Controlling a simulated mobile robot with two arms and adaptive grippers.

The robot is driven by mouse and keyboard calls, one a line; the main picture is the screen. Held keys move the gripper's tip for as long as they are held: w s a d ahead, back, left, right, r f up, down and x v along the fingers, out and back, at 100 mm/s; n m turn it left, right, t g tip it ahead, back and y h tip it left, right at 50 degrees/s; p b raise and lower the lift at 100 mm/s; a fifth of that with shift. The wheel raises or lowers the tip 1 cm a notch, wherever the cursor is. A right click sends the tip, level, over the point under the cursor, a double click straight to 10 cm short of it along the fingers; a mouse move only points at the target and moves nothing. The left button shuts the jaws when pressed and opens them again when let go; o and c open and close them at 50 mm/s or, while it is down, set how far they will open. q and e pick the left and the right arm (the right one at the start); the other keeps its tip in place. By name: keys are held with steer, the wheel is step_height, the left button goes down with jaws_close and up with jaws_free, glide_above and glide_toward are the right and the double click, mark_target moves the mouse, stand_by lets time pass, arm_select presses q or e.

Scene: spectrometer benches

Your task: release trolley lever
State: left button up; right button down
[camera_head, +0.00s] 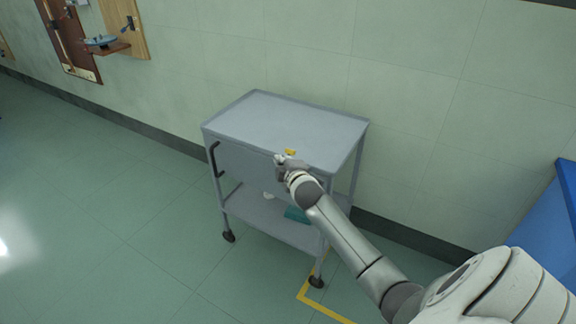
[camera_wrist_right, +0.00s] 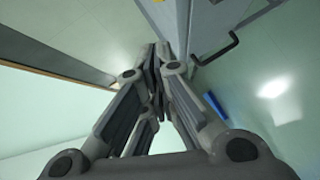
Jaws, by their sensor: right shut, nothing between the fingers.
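The grey trolley (camera_head: 262,122) stands against the wall in the head view, and part of it shows at the top of the right wrist view (camera_wrist_right: 172,18). A small yellow piece (camera_head: 290,152), perhaps the lever, shows at the trolley's front edge. My right gripper (camera_head: 281,161) is in front of that edge, just below the yellow piece; I cannot tell whether they touch. In the right wrist view, its fingers (camera_wrist_right: 157,52) meet at the tips with nothing between them. My left gripper is out of view.
A black handle (camera_head: 213,160) is on the trolley's left end. A teal item (camera_head: 296,214) lies on its lower shelf. Yellow tape (camera_head: 303,291) marks the floor at the trolley's front right. A blue surface (camera_head: 545,225) stands at the right. The floor to the left is clear.

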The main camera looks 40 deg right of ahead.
steer(key=v, duration=0.4)
steer(key=shift+s+r, duration=0.15)
steer(key=shift+r, duration=0.1)
stand_by(0.4)
steer(key=s+a+f+m+g+y, duration=0.1)
steer(key=s+a+f+g, duration=0.15)
steer(key=s+f, duration=0.65)
steer(key=s+a+f+m+g+y, duration=0.1)
steer(key=s+a+f+m+g, duration=0.15)
steer(key=f, duration=1.25)
steer(key=s+a+f+m+g+y, duration=0.1)
steer(key=s+a+f+g, duration=0.15)
steer(key=s+f, duration=0.65)
steer(key=s+a+f+m+g, duration=0.1)
steer(key=s+a+f, duration=0.3)
steer(key=s+f, duration=0.3)
steer(key=s+a+f+m+g+y, duration=0.1)
steer(key=s+a+f, duration=0.3)
steer(key=s, duration=1.1)
steer(key=s+a+f+m+g+y, duration=0.1)
steer(key=s+a+f+m+g, duration=0.1)
steer(key=s+a+f, duration=0.3)
steer(key=s+f+g, duration=0.1)
steer(key=s+f, duration=0.3)
steer(key=s, duration=0.2)
steer(key=shift+f, duration=0.35)
